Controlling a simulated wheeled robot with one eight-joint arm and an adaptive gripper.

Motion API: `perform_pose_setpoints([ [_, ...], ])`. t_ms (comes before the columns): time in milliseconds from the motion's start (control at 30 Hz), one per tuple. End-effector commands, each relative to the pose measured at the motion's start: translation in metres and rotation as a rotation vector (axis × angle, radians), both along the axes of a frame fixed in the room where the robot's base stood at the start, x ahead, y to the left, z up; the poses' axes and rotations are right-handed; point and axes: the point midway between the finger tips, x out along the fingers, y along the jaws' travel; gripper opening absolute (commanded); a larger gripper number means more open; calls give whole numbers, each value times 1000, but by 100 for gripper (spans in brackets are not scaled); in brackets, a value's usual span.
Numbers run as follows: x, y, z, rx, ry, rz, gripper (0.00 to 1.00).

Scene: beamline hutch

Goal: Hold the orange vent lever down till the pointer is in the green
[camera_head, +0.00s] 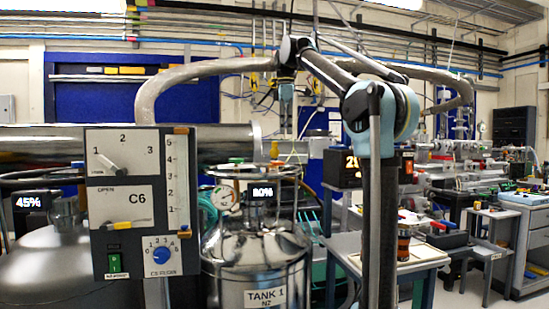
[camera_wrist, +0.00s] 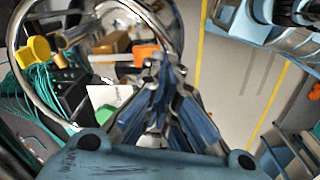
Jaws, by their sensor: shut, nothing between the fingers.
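An orange piece, likely the vent lever (camera_wrist: 146,53), shows in the wrist view just beyond and left of my fingertips, partly hidden by them. I cannot tell whether they touch it. My gripper (camera_wrist: 162,64) is shut and empty. In the head view my gripper (camera_head: 285,122) hangs downward above the shiny tank (camera_head: 255,262) labelled TANK 1 N2. The lever cannot be made out clearly there. A round gauge (camera_head: 223,197) stands at the tank's upper left. Its pointer and coloured band are too small to read.
A metal ring (camera_wrist: 45,108) curves around the left of the wrist view, with a yellow handle (camera_wrist: 38,48) and green cables (camera_wrist: 32,80). A control panel (camera_head: 139,205) stands left of the tank. A black display box (camera_head: 343,169) is to its right.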

Motion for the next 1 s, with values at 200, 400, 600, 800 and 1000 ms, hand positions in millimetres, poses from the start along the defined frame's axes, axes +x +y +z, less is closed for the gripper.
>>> perform_pose_setpoints([
  [200,15,32,31,-10,18,189,0],
  [400,18,43,40,-13,25,263,0],
  [600,19,44,41,-13,26,270,0],
  [800,18,44,40,-13,26,269,0],
  [1000,19,44,30,-13,26,269,0],
])
